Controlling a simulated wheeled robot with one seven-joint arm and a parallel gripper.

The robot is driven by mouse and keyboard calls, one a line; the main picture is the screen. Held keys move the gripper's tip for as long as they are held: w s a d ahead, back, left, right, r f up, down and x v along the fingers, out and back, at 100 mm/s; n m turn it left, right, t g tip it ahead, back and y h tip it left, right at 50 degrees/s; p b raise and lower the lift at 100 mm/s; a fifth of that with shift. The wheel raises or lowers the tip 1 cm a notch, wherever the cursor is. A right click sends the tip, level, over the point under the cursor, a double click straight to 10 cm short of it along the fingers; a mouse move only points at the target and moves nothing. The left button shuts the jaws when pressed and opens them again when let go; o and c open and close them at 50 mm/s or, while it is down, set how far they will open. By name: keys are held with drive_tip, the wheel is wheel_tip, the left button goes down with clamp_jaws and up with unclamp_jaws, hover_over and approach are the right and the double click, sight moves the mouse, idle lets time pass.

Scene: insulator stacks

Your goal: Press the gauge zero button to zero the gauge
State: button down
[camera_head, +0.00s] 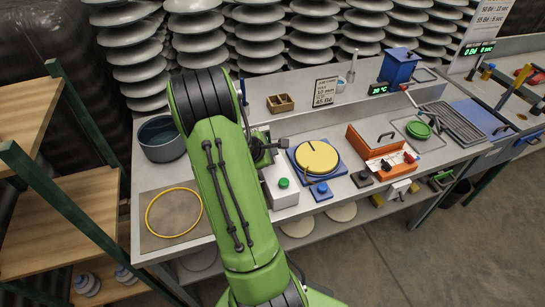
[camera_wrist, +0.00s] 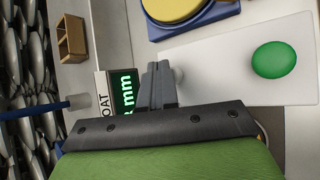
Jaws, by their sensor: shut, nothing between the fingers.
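A white box (camera_head: 284,198) with a round green button (camera_head: 283,183) stands on the bench, just right of my arm. The wrist view shows the green button (camera_wrist: 275,60) large, on the white box top (camera_wrist: 225,70). A display (camera_wrist: 124,92) lettered "mm" in green, with a "COAT" label, is left of my fingers there. My gripper (camera_wrist: 160,70) is shut and empty, its tips over the box's left end, apart from the green button. A small pale round part (camera_wrist: 179,75) shows beside the fingertips, partly hidden; I cannot tell what it is. In the head view my gripper (camera_head: 280,144) is partly hidden.
A yellow disc (camera_head: 316,157) on a blue base stands right of the box, with a blue button (camera_head: 321,188) in front. Farther right is an orange box (camera_head: 382,152). A pot (camera_head: 162,142) and a yellow ring (camera_head: 174,212) are left of my arm. Insulator stacks line the back.

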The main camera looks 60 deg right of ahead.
drive_tip(key=shift+f+b, duration=0.4)
drive_tip(key=shift+f, duration=0.15)
drive_tip(key=shift+r, duration=0.15)
idle(0.5)
drive_tip(key=shift+r+p, duration=1.05)
wheel_tip(320, 180, up, 5)
drive_tip(key=p, duration=0.4)
drive_tip(key=shift+r, duration=0.1)
